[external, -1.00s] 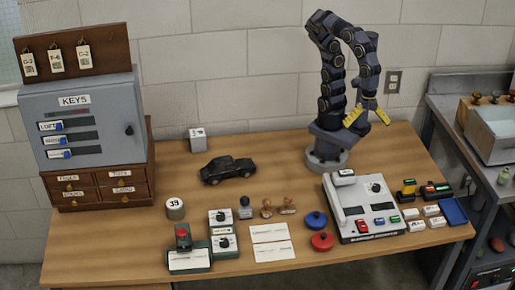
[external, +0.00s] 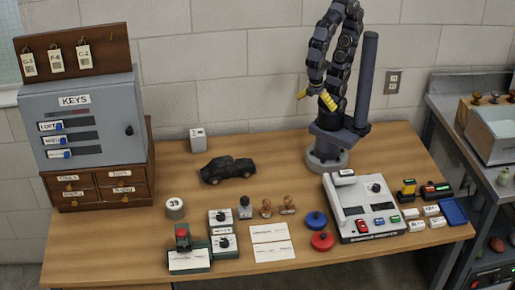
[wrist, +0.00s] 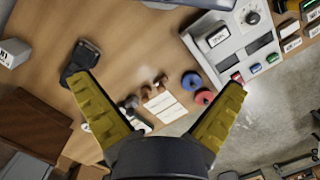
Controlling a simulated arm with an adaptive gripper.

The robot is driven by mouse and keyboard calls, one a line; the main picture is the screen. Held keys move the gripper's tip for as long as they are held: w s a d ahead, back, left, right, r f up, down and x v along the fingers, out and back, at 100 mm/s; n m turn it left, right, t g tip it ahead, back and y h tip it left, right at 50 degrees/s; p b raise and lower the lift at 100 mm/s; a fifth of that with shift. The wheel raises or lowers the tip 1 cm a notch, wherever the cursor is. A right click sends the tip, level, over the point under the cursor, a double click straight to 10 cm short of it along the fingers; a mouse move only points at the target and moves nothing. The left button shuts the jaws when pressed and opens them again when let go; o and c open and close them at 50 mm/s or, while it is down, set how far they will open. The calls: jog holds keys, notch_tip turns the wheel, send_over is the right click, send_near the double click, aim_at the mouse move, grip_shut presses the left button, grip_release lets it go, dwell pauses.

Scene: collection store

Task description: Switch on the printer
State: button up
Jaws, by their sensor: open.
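No machine carries a printer label that I can read. A light grey console (external: 347,208) stands at the right of the table, with a black knob (external: 376,188), dark slots and red (external: 362,227), blue (external: 379,221) and green (external: 394,219) switches along its front. The label on its front edge is too small to read. The console (wrist: 213,55) also shows at the upper right of the wrist view. My gripper (external: 318,98) is open and empty, high above the back of the table, left of the console and touching nothing. Its yellow fingers (wrist: 160,84) are spread wide.
A key cabinet (external: 85,117) is at left.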

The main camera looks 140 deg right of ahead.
jog(key=c, duration=0.6)
jog(key=shift+w+a, duration=0.1)
jog(key=shift+w, duration=0.2)
jog(key=c, duration=0.6)
jog(key=shift+w+a+f+n, duration=0.15)
jog(key=shift+w+a+n, duration=0.15)
jog(key=shift+w, duration=0.25)
grip_shut()
jog(key=w+a+f+n+t, duration=0.2)
jog(key=w+a+f+n, duration=0.25)
jog(key=w+a, duration=0.7)
jog(key=a+f+n, duration=0.2)
jog(key=a+f, duration=0.1)
jog(key=a, duration=0.4)
jog(key=w+a+f+n+t+y, duration=0.1)
jog(key=a+f+n, duration=0.1)
jog(key=a, duration=0.6)
jog(key=shift+a+f+y, duration=0.3)
jog(key=shift+f, duration=0.2)
